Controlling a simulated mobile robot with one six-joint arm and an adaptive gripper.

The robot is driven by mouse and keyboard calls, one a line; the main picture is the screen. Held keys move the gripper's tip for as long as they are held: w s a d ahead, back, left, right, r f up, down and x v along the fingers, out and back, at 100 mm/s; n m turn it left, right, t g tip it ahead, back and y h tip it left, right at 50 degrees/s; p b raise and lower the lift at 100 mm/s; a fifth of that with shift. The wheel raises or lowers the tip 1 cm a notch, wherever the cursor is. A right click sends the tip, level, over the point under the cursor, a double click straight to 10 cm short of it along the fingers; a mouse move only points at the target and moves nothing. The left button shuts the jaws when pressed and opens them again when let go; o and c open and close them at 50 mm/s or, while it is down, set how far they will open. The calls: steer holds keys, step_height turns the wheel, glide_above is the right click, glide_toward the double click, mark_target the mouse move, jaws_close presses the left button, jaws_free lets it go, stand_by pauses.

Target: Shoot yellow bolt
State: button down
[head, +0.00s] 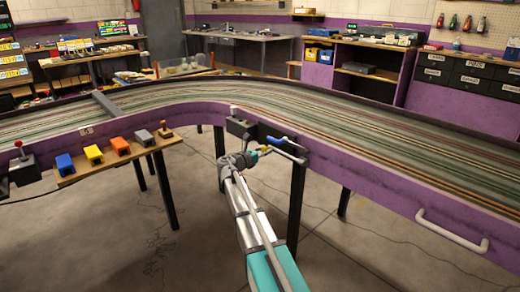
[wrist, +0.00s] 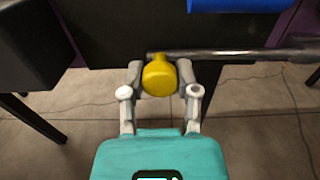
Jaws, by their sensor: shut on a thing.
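The yellow bolt's round knob (wrist: 159,78) sits between the two fingers of my gripper (wrist: 160,72) in the wrist view, and the fingers are shut on it. A metal rod (wrist: 230,54) runs to the right just behind the knob. In the head view my gripper (head: 258,151) is at the purple side wall of the track, below a black block, and the small yellow knob (head: 266,149) shows at its tip. A blue handle (head: 278,141) lies just above it; part of it also shows at the top of the wrist view (wrist: 238,5).
The purple-sided track (head: 370,185) curves across the view. A wooden shelf (head: 135,148) with blue, yellow, orange and grey blocks hangs to the left. A white grab handle (head: 452,234) sticks out at the right. Dark table legs (head: 297,212) stand near my arm.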

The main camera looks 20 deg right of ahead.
steer(key=shift+s+d, duration=0.1)
steer(key=shift+s, duration=0.15)
steer(key=shift+c, duration=1.6)
jaws_free()
steer(key=v, duration=1.2)
